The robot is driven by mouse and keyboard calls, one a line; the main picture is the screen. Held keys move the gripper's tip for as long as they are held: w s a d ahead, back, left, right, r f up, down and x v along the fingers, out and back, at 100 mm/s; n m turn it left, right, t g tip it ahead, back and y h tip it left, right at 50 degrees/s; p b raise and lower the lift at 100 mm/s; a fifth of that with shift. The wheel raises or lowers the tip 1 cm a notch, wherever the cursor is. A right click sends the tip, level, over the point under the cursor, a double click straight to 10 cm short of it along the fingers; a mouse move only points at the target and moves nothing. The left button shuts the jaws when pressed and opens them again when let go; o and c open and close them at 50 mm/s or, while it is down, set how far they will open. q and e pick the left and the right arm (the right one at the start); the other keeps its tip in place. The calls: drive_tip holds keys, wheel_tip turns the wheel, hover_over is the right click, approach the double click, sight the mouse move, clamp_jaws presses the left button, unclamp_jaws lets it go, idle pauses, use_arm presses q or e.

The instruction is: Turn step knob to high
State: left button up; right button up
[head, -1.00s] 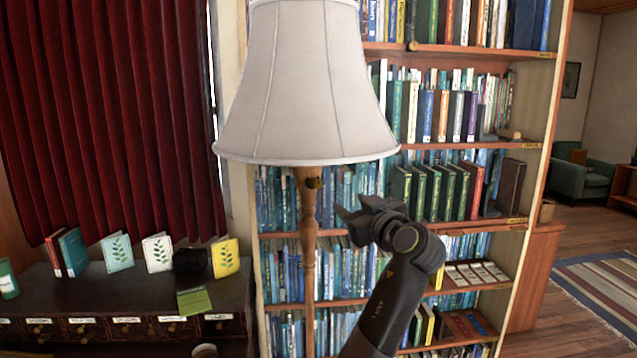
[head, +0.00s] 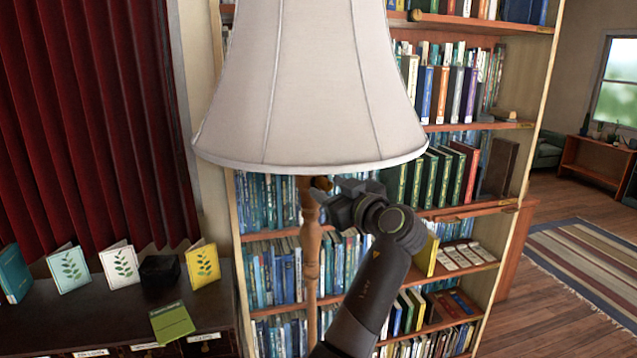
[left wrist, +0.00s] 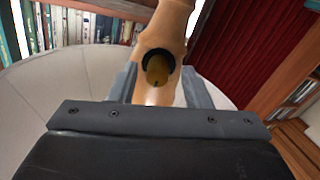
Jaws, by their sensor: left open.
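The step knob (head: 321,184) is a small brass-coloured knob on the wooden lamp post (head: 311,245), just under the pale lampshade (head: 310,85). In the left wrist view the knob (left wrist: 157,68) has a dark round collar and faces the camera. My left gripper (head: 331,196) is open, right beside the post and just below the shade's rim. In the left wrist view its fingers show on either side of the knob, which appears between them. I cannot tell whether they touch it. My right gripper is out of view.
A tall bookshelf (head: 473,211) full of books stands close behind the lamp. A dark cabinet (head: 225,310) with upright cards and a black box (head: 160,270) is at the left, by a red curtain (head: 90,120). Open floor with a striped rug (head: 590,260) lies at the right.

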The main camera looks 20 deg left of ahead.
use_arm(q)
drive_tip(key=shift+d+r, duration=0.1)
drive_tip(key=shift+d, duration=0.1)
clamp_jaws()
drive_tip(key=shift+m, duration=0.3)
